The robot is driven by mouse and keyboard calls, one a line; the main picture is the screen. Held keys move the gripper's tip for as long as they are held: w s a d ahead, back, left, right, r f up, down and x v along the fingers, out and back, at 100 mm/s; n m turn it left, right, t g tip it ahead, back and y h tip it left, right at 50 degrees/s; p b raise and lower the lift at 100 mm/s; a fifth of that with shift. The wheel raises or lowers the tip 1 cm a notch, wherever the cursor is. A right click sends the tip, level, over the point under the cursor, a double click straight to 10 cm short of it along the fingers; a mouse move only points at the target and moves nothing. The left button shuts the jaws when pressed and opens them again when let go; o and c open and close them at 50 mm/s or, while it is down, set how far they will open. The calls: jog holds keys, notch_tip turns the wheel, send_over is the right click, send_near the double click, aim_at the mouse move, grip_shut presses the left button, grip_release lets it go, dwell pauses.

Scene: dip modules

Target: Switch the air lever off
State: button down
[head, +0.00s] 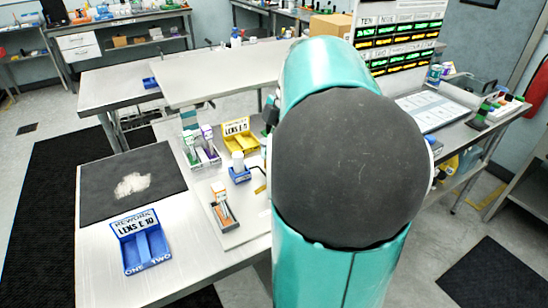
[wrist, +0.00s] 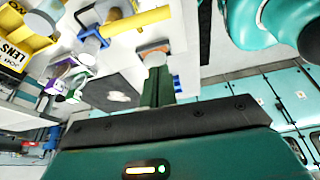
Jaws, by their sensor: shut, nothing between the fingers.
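No part in view is clearly marked as the air lever. A yellow bar (wrist: 140,20) crosses the top of the wrist view and may be its handle; I cannot tell. A small yellow piece (head: 261,188) shows beside my arm in the head view, partly hidden by it. My gripper (wrist: 155,55) points away over the workbench in the wrist view. In the head view my arm hides the gripper.
A blue rework tray (head: 143,245) and a dark mat (head: 128,184) lie on the bench's left side. A yellow lens tray (head: 240,138), a blue stand with a white cylinder (head: 238,168) and a small tool holder (head: 224,210) stand close to my arm. A label board (head: 400,38) is behind.

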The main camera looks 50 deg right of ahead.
jog(key=v, duration=0.6)
jog(key=shift+w+r, duration=0.15)
jog(key=shift+r, duration=0.1)
jog(key=s+a+f+m+t+h, duration=0.1)
jog(key=a+f+m, duration=0.2)
jog(key=a, duration=0.6)
jog(key=s+a+f+m+t+h, duration=0.1)
jog(key=s+a+f+m, duration=0.1)
jog(key=a+m, duration=0.4)
jog(key=s+a+f+m+t+h, duration=0.1)
jog(key=a+f+m, duration=0.3)
jog(key=a, duration=0.9)
jog(key=shift+s+a+f+m+t+h, duration=0.2)
jog(key=shift+s+m+t+h, duration=0.2)
jog(key=shift+s+t, duration=0.3)
